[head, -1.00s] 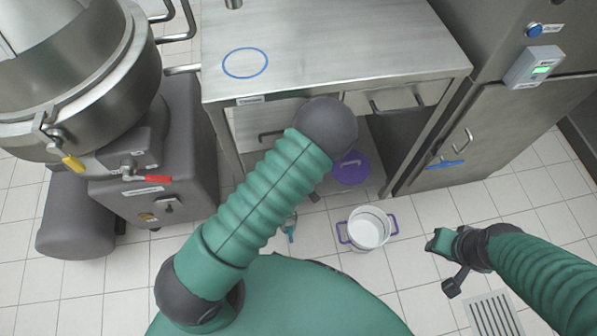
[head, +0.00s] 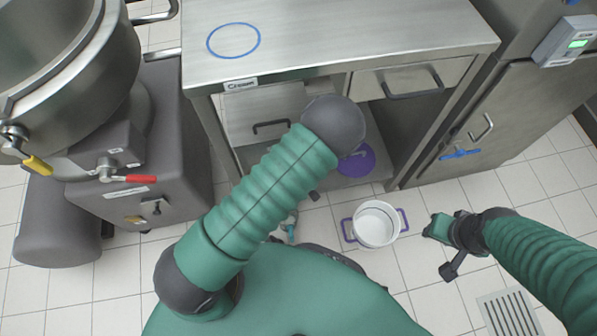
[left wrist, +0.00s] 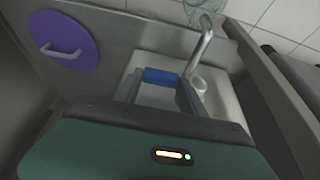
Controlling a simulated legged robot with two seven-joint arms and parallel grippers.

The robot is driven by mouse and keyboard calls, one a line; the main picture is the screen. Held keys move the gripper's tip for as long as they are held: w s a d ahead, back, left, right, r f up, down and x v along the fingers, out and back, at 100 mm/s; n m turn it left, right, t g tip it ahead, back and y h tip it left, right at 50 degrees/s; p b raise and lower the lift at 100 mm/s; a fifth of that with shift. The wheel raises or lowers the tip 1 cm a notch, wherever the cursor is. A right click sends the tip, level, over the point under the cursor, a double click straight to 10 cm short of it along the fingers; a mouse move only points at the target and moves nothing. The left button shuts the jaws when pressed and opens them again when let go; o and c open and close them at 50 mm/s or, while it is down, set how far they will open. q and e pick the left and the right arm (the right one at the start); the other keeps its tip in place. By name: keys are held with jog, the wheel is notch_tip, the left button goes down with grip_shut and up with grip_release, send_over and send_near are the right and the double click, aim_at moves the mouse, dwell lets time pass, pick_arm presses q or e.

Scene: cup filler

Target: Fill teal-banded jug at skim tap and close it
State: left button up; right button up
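I cannot make out a teal-banded jug for sure. A small teal and grey piece (head: 290,226) shows under my left arm in the head view, mostly hidden. My left gripper is hidden there by the arm. In the left wrist view my left gripper (left wrist: 160,92) has its fingers apart, with a blue bar-like piece (left wrist: 161,76) between them; contact is unclear. A curved metal spout (left wrist: 206,45) stands beyond it over a pale basin-like surface (left wrist: 222,103). I cannot tell if it is the skim tap. My right gripper (head: 435,229) hangs above the floor, its fingers unclear.
A white bucket (head: 376,225) with purple handles stands on the floor between my arms. A purple lid (head: 358,161) rests under the steel table (head: 330,40). A steel vessel with a yellow lever (head: 38,164) and a red lever (head: 140,179) is at left; a steel cabinet (head: 500,120) is at right.

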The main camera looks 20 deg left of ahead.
pick_arm(q)
jog(key=c, duration=0.5)
jog(key=shift+s+a+r+t+h, duration=0.15)
jog(key=shift+a+r+t+h, duration=0.2)
jog(key=shift+h, duration=0.15)
jog(key=shift+s+a+r+n+t+h, duration=0.1)
jog(key=shift+a+r+n+t+h, duration=0.15)
jog(key=shift+t+h, duration=0.3)
jog(key=shift+d+r+h, duration=0.15)
jog(key=shift+r+h, duration=0.05)
jog(key=shift+h, duration=0.15)
